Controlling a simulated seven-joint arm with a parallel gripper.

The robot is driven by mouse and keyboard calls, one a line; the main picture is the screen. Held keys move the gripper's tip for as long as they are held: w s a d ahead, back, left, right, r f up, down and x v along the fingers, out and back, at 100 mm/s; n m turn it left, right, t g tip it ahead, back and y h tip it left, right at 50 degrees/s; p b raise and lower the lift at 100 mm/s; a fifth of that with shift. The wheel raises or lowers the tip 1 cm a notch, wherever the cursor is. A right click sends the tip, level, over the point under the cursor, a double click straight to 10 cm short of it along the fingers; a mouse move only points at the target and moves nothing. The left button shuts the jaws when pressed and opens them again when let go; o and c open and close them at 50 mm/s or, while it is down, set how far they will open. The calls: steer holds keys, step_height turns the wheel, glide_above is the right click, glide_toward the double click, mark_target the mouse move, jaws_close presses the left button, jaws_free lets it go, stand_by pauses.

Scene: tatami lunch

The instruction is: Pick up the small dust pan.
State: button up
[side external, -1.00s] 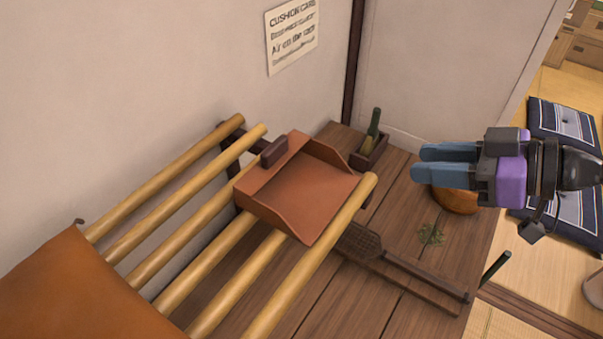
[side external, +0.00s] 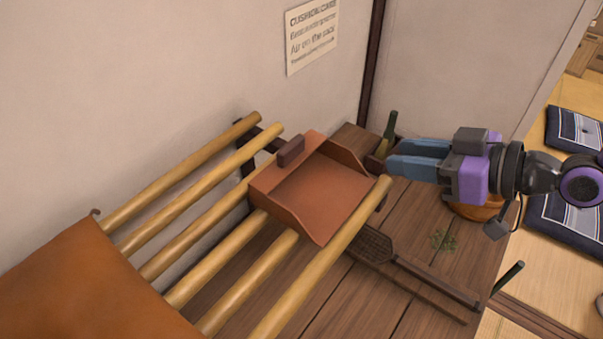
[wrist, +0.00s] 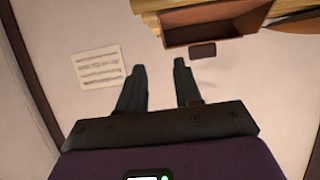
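The small dust pan (side external: 318,192) is reddish brown with raised sides and a short dark brown handle (side external: 291,151). It rests tilted on the bamboo rods of a rack. In the wrist view the pan (wrist: 200,30) is at the top, right of centre, with its handle (wrist: 203,50) towards my fingers. My gripper (side external: 397,157) is to the right of the pan in the side view, apart from it. In the wrist view my gripper (wrist: 158,68) has its two fingers spread with nothing between them.
The bamboo rack (side external: 190,240) carries an orange-brown cushion (side external: 85,285) at lower left. On the wooden surface are a mesh-headed tool (side external: 430,280), a green clump (side external: 442,240), a small box with a green-handled brush (side external: 387,135) and a round brown bowl (side external: 480,212). A wall stands behind.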

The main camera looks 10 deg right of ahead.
mark_target(339, 162)
steer(key=shift+x, duration=3.4)
steer(key=shift+s+a+x, duration=0.15)
steer(key=shift+x, duration=1.15)
steer(key=shift+s+a+x, duration=0.1)
steer(key=shift+a+x, duration=0.05)
steer(key=shift+x, duration=1.15)
jaws_close()
